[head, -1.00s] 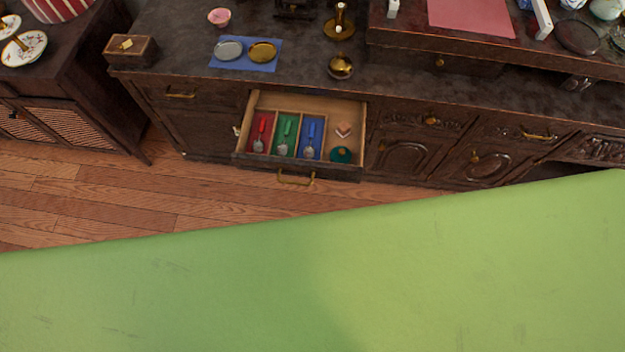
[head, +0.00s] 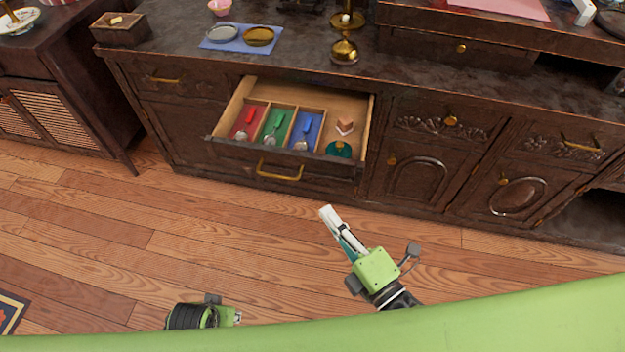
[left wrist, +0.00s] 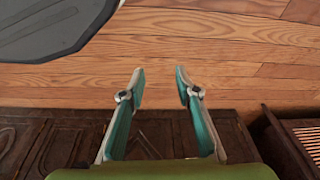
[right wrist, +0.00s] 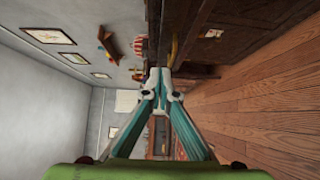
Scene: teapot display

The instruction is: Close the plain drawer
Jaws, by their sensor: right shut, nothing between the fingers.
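The plain drawer (head: 232,154) stands pulled out of the dark wooden cabinet, left of centre in the head view. Its front is dark and smooth, with a brass handle (head: 279,176). My right gripper (head: 328,211) is in front of the drawer, to the right of the handle and apart from it. In the right wrist view its fingertips (right wrist: 161,76) meet with nothing between them. In the left wrist view my left gripper (left wrist: 160,77) has its fingers spread and empty above the floor. Its fingers do not show in the head view.
The drawer holds red, green and blue compartments with a small tool in each, plus a few small items (head: 344,127) at the right. Carved cabinet doors (head: 417,178) stand right of it. The wooden floor (head: 120,235) in front is clear.

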